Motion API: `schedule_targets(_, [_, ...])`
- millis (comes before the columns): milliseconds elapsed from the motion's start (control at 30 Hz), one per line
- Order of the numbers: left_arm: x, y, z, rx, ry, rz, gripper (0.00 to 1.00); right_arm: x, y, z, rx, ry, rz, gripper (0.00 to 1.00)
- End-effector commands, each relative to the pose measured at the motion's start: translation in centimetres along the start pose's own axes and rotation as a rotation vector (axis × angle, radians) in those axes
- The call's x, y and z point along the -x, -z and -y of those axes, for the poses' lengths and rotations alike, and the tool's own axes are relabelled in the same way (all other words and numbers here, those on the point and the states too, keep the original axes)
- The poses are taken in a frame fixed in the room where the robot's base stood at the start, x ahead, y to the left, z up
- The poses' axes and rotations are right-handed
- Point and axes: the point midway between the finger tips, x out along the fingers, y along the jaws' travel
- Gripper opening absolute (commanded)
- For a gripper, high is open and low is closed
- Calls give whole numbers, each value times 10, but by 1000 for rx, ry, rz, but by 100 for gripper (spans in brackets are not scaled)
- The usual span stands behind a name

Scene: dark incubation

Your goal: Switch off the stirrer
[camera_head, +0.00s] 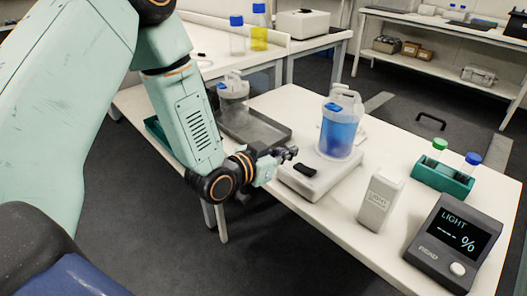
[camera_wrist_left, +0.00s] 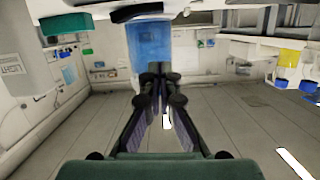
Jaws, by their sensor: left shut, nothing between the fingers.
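The stirrer (camera_head: 318,181) is a flat white plate on the white table, with a black rocker switch (camera_head: 305,170) on its near left part. A clear jug of blue liquid (camera_head: 340,135) stands upright on it; the liquid also shows in the left wrist view (camera_wrist_left: 150,45). My left gripper (camera_head: 291,153) is shut and empty, just above and left of the switch, apart from it as far as I can tell. Its closed fingertips also show in the left wrist view (camera_wrist_left: 160,85). Whether the switch is on or off cannot be told. My right gripper is out of view.
A white light sensor box (camera_head: 380,199), a dark light meter (camera_head: 456,241) reading dashes, and a green rack (camera_head: 442,178) with capped bottles stand to the right. A dark tray (camera_head: 262,131) and another clear jug (camera_head: 233,88) are behind my left arm. The table's front edge is near.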

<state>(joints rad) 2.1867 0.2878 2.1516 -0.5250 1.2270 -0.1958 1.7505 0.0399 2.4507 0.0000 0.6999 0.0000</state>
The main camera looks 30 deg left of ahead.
Motion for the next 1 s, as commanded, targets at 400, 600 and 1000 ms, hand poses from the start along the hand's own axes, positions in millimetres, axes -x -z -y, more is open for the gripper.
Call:
schedule_targets(400, [55, 2, 4, 3, 4, -2, 0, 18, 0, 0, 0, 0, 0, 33])
schedule_targets(600, [69, 1, 4, 1, 2, -2, 0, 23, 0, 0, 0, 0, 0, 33])
schedule_targets(1000, [74, 0, 4, -3, 0, -3, 0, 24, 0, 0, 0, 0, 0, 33])
